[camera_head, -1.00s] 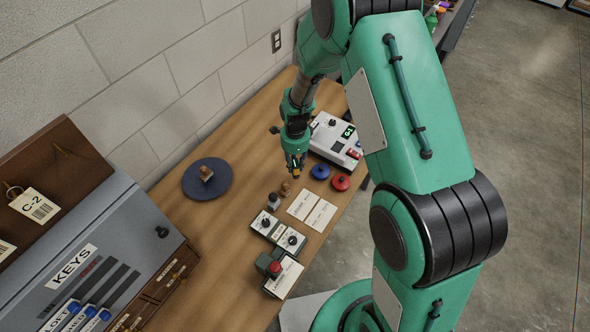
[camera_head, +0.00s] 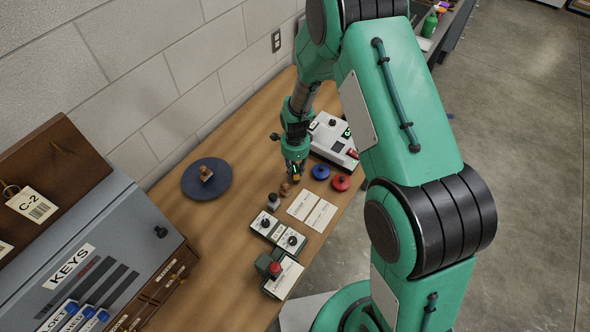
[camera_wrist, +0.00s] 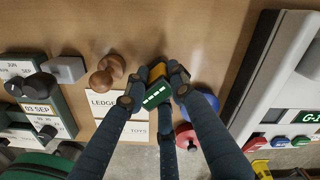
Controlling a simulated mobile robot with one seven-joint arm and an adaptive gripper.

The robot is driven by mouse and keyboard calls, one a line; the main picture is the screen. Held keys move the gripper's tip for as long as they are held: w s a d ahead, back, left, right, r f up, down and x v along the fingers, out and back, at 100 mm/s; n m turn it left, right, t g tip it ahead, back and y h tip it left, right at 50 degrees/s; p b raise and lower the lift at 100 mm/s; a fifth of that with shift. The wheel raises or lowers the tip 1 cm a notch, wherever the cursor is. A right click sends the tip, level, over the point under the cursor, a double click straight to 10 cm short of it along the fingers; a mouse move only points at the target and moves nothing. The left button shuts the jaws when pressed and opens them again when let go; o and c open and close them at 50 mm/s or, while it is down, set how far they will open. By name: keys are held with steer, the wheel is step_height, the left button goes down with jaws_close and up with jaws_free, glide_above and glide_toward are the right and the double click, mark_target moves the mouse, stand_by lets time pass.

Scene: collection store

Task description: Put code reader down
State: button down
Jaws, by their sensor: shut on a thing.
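The code reader (camera_wrist: 156,95) is a small block with a green face bearing white marks and a yellow end. My gripper (camera_wrist: 160,84) is shut on it, with the dark fingers around it in the wrist view. In the head view my gripper (camera_head: 294,169) is above the wooden table (camera_head: 230,245), between the wooden-handled stamp and the white device.
Near it are a wooden-handled stamp (camera_head: 285,189), ledger cards (camera_head: 312,209), a blue round pad (camera_head: 320,171), a red one (camera_head: 341,182) and a white device (camera_head: 332,137). Date stamps (camera_head: 278,232) stand toward the front. A dark blue disc (camera_head: 206,179) bears another stamp. Bare wood lies between.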

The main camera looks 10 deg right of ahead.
steer(key=c, duration=1.5)
jaws_free()
steer(key=shift+o, duration=0.2)
step_height(320, 180, up, 12)
steer(key=p, duration=0.1)
steer(key=shift+p, duration=0.35)
steer(key=shift+r, duration=0.2)
